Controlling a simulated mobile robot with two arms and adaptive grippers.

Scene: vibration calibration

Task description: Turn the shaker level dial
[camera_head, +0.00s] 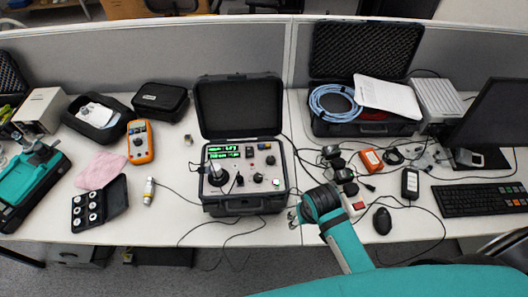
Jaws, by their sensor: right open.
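The shaker unit is an open black case (246,204) with a light panel, standing mid-bench near the front edge. Its panel has a lit green display (223,152), a round black mount (217,177) at left, and small knobs. A dark knob (257,178) sits at the lower right of the panel; I cannot tell for certain which knob is the level dial. My right gripper (294,216) is open and empty, just right of the case's front right corner, apart from the knobs. My left gripper is not in view.
Loose cables (222,222) lie in front of the case. An orange meter (140,142), a sensor (149,191) and a black box of round parts (100,204) lie left. A mouse (382,220), small devices and a keyboard (480,199) lie right. A grey partition (130,56) stands behind.

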